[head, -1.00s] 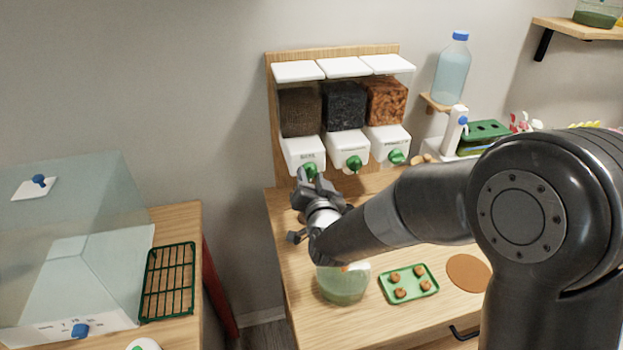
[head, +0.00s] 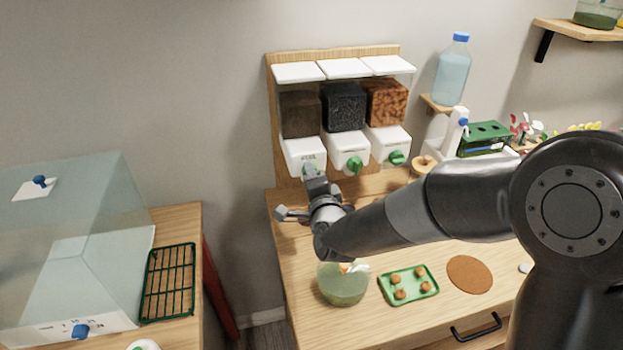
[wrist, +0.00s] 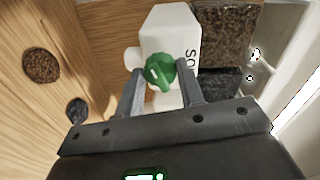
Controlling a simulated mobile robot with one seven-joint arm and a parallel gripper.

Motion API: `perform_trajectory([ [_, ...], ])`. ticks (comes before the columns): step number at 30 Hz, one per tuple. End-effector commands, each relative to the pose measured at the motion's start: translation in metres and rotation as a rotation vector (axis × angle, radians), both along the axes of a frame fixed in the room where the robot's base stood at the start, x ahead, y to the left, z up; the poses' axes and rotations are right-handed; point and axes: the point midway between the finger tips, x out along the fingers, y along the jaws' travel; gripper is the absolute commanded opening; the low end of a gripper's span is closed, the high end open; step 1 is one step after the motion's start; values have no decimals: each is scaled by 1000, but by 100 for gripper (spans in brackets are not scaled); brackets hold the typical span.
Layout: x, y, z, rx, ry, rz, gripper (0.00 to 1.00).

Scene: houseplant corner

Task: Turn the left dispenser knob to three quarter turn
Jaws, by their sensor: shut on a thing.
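The left dispenser (head: 301,120) holds brown soil-like material and hangs on a wooden board at the back of the table. Its green knob (wrist: 161,71) shows in the wrist view, on the white front of the dispenser. My gripper (wrist: 160,86) has one finger on each side of the knob and is shut on it. In the head view my gripper (head: 311,176) is in front of the left dispenser's white base and hides nearly all of the knob. The knob's exact turn angle is hard to tell.
The middle dispenser knob (head: 355,164) and right dispenser knob (head: 397,157) are close to the right. Below my arm stand a glass bowl (head: 343,288) and a green tray (head: 408,286) with several brown pieces. A clear box (head: 75,240) stands at the left.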

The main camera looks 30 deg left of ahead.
Motion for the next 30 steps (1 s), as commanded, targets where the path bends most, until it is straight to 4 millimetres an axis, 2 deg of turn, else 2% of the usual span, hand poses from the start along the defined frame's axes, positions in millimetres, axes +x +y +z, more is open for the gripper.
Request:
perform_trajectory([
  [12,1,-1,-1,161,166,0,12],
  [30,0,-1,0,194,200,-1,12],
])
